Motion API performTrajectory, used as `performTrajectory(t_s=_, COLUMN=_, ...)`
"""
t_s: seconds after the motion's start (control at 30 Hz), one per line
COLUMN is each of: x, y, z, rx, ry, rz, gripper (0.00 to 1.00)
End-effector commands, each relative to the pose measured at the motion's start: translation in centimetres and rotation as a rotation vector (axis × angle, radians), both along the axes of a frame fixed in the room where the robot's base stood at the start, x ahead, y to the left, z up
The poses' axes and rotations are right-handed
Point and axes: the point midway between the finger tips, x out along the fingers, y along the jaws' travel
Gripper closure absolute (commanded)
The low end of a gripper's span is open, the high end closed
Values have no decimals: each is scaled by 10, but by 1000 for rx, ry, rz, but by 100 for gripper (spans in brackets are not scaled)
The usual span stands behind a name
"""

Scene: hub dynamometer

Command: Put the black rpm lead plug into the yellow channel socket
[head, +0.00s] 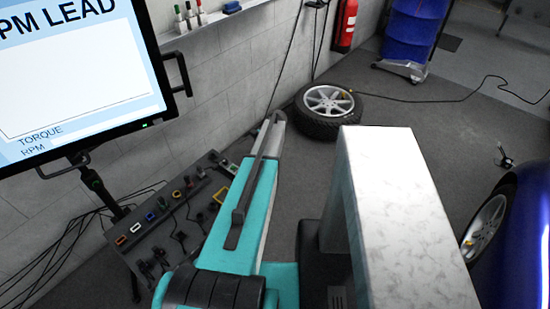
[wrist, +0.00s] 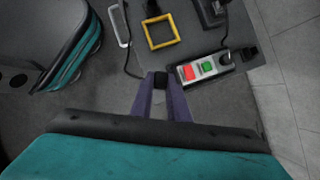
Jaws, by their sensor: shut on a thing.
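In the wrist view my gripper (wrist: 161,86) is shut on a small black plug (wrist: 161,80), which shows between its purple fingertips. A thin dark cable (wrist: 127,45) curves down towards the plug. I take this for the black rpm lead plug. Past the fingertips a yellow square frame (wrist: 160,31) lies on the grey panel, apart from the plug. The frame also shows in the head view (head: 221,194). A row of small coloured sockets, among them a blue one (head: 150,216), runs along the panel's left edge. I cannot tell which is the yellow channel socket. The gripper is hidden in the head view.
The panel (head: 165,238) carries several dark plugs and cables. A monitor (head: 80,75) stands above it. A loose wheel (head: 328,108) lies on the floor; a blue car (head: 520,235) is at right.

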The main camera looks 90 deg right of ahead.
Motion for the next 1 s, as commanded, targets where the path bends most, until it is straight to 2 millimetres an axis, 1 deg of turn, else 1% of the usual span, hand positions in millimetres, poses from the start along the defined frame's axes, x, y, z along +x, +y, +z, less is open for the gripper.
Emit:
performTrajectory(t_s=0.03, x=-15, y=-13, z=-5, rx=0, ry=0, rz=-9, gripper=100)
performTrajectory(t_s=0.2, x=-55, y=-37, z=-12, rx=2, ry=0, rz=-30, gripper=100)
performTrajectory(t_s=0.3, x=-73, y=-46, z=-14, rx=1, ry=-2, rz=-38, gripper=100)
performTrajectory(t_s=0.4, x=-86, y=-51, z=-16, rx=3, ry=-2, rz=-45, gripper=100)
performTrajectory(t_s=0.57, x=-93, y=-54, z=-17, rx=3, ry=-2, rz=-48, gripper=100)
performTrajectory(t_s=1.0, x=-93, y=-54, z=-16, rx=3, ry=-2, rz=-47, gripper=100)
